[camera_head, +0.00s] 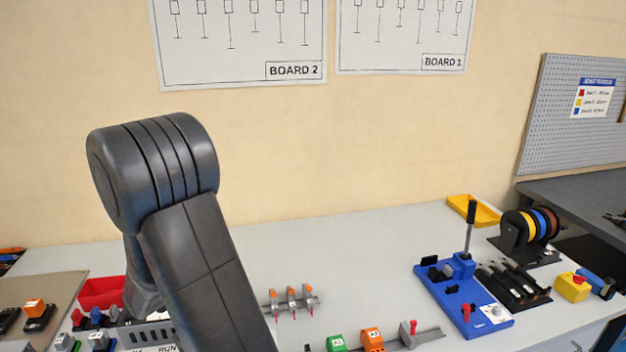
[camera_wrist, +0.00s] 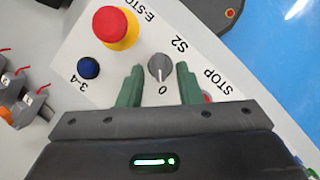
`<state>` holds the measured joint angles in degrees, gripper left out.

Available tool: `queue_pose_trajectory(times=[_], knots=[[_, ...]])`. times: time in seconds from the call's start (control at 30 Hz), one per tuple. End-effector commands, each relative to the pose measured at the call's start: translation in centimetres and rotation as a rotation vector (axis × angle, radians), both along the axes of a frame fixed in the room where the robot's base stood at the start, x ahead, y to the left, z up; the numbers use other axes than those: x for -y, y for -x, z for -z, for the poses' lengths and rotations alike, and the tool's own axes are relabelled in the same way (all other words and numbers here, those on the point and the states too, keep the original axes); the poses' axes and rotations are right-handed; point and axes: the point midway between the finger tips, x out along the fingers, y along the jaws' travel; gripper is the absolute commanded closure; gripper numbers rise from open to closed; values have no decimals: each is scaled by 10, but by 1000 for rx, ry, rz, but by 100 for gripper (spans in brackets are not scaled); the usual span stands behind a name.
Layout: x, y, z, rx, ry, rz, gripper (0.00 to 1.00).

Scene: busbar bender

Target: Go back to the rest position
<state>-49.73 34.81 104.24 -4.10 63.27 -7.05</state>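My gripper (camera_wrist: 160,70) shows in the wrist view with its two green fingers apart, one on each side of the grey selector knob (camera_wrist: 161,66) marked S2. The gap between them holds nothing gripped. I cannot tell whether the fingertips touch the panel. The knob's pointer is toward the 0 mark. In the head view my dark arm stands bent at the left, and it hides my gripper.
The white panel (camera_wrist: 105,60) carries a red E-STOP button (camera_wrist: 116,27), a blue button (camera_wrist: 88,68) and a partly hidden STOP button. In the head view, a red bin (camera_head: 101,293), terminal blocks (camera_head: 291,300) and a blue bender (camera_head: 463,290) stand on the grey table (camera_head: 350,250).

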Motion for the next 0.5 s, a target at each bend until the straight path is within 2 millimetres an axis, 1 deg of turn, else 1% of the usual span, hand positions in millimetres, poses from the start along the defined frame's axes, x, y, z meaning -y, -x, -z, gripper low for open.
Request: queue_pose_trajectory(times=[0.1,0.2,0.5], knots=[[3,2,8,-1,1,0,68],[4,2,10,0,0,0,68],[3,2,9,1,-1,6,68]])
